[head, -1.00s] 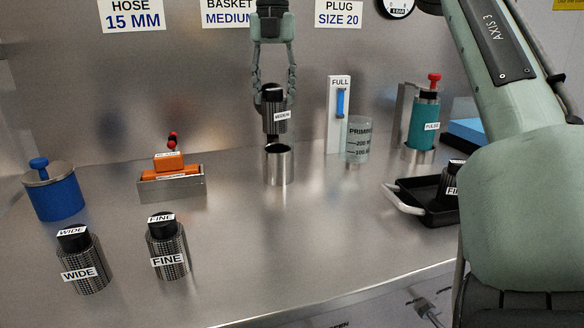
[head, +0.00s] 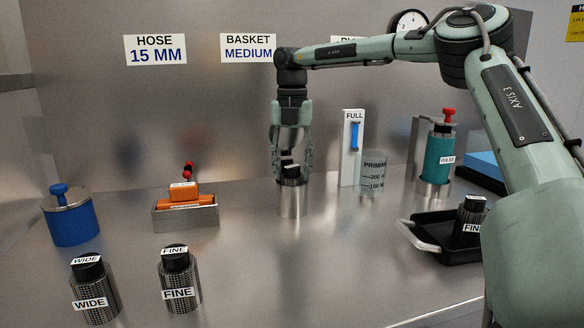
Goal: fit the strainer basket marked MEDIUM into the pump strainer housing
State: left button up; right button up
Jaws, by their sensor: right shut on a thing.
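The MEDIUM strainer basket (head: 291,171) stands upright, mostly down inside the metal cylindrical housing (head: 292,204) at the middle of the bench. Only its black cap and upper part show above the rim; its label is largely hidden. My right gripper (head: 291,172) points straight down with its two fingers around the black cap, shut on it. I cannot tell whether the basket rests on the bottom of the housing. My left gripper is not in view.
A WIDE basket (head: 95,290) and a FINE basket (head: 180,281) stand at the front left. Another FINE basket (head: 469,222) stands in a black tray (head: 440,243) at the right. A clear beaker (head: 373,174) and FULL gauge (head: 352,148) stand close right of the housing.

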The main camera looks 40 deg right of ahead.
jog(key=shift+f, duration=0.1)
jog(key=o, duration=1.3)
jog(key=shift+c, duration=0.2)
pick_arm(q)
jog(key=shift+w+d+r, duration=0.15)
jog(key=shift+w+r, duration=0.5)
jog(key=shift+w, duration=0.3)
pick_arm(e)
notch_tip(320, 180, up, 3)
jog(key=shift+w+r, duration=0.1)
jog(key=shift+r, duration=0.05)
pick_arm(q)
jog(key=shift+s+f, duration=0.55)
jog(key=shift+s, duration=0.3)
pick_arm(e)
notch_tip(320, 180, up, 9)
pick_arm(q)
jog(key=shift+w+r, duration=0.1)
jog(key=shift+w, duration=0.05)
